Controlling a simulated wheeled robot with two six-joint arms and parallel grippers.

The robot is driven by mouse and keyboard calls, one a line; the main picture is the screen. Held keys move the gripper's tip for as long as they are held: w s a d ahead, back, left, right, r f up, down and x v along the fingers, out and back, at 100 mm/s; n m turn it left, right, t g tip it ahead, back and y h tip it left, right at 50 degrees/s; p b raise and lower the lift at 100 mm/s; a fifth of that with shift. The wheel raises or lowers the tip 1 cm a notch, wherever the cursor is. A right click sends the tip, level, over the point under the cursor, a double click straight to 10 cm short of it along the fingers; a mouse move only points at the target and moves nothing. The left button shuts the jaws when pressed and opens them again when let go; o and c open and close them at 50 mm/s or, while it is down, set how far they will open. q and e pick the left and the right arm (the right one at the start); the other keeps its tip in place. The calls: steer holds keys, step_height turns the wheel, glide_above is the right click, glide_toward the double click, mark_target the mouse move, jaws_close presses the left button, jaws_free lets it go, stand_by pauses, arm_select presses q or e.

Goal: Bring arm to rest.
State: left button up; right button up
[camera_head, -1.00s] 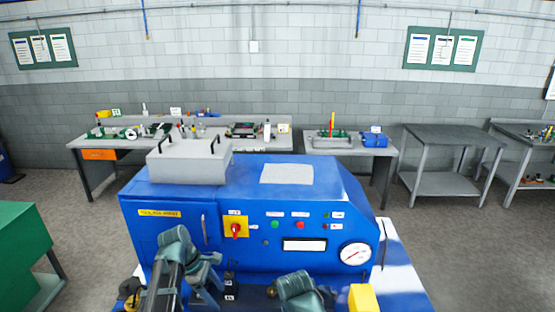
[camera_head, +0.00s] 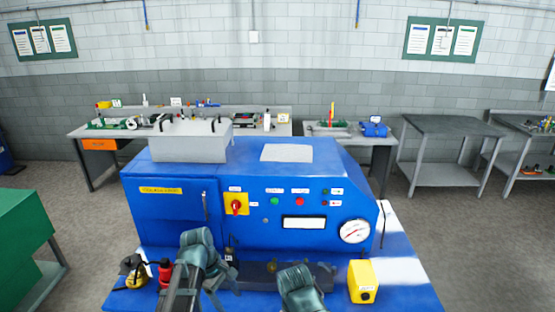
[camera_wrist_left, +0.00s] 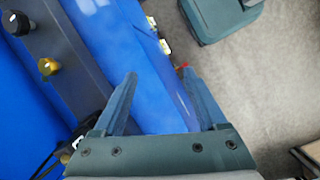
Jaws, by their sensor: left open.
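My left arm comes up from the bottom of the head view, left of centre, in front of the blue crimping machine (camera_head: 270,240). My left gripper shows clearly in the left wrist view (camera_wrist_left: 158,76). Its two fingers are spread apart with nothing between them. It is over the blue surface near its edge, with grey floor to the right. A link of my right arm shows at the bottom centre of the head view; its gripper is out of view.
On the machine's front ledge stand a yellow box (camera_head: 363,283), a red item (camera_head: 165,272) and a yellow-and-black item (camera_head: 132,270). A black knob (camera_wrist_left: 17,22) and a brass knob (camera_wrist_left: 48,66) are left of the fingers. A green bench (camera_head: 25,232) stands left.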

arm_select(q)
steer(key=s+d+f+m+y+b, duration=0.2)
steer(key=s+d+f+m+b, duration=0.2)
steer(key=f+m+b, duration=0.4)
steer(key=s+d+f+m+y+b, duration=0.2)
steer(key=s+d+f+m+b, duration=0.2)
steer(key=s+f+m+b, duration=0.3)
step_height(320, 180, down, 3)
steer(key=shift+r+m+y+b, duration=0.15)
steer(key=shift+m+y+b, duration=0.2)
steer(key=shift+m, duration=0.35)
